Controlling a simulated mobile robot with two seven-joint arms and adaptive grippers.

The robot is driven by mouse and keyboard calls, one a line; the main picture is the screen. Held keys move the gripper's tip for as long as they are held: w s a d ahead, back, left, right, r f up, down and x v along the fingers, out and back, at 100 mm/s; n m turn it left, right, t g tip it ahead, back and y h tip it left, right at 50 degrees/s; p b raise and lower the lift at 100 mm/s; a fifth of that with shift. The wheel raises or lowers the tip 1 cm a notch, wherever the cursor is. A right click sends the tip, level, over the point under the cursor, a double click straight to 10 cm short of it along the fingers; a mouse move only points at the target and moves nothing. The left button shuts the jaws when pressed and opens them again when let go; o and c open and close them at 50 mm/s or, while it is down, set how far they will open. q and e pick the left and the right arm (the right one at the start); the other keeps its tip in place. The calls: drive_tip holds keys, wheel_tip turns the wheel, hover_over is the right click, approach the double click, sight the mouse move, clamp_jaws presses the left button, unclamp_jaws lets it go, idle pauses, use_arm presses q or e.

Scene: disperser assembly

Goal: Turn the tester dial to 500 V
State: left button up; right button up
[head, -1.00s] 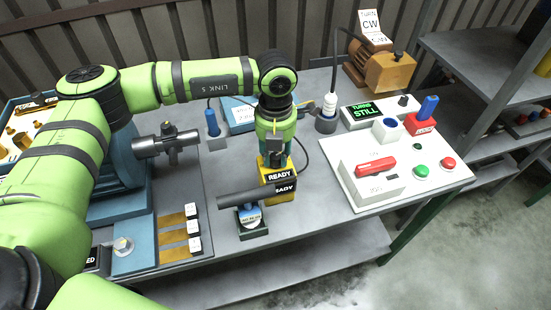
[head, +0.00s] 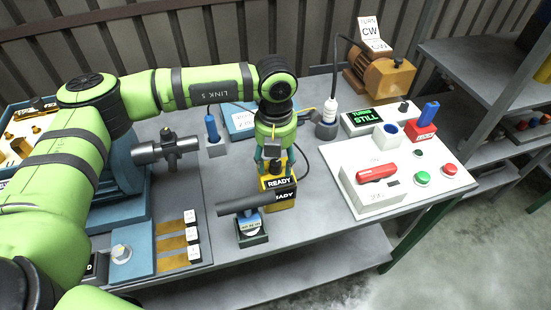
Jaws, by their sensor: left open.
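The yellow tester (head: 283,203) stands on the bench in the middle, with black labels reading "READY" on it. My left gripper (head: 274,166) points straight down over the tester's top. Its two teal fingers are apart, and a small dark part, which looks like the dial, shows between them. I cannot tell whether the fingers touch it. The dial's marks and its pointer are too small or hidden to read. My right gripper is not in view.
A dark cylinder on a small green-black stand (head: 251,226) is just left of the tester. A blue-handled tool (head: 212,130) stands behind left. A white panel (head: 408,181) with a red handle and buttons is at right. Bare bench lies between tester and panel.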

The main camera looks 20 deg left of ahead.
sight(276, 162)
use_arm(q)
wheel_tip(276, 162, up, 12)
idle(0.5)
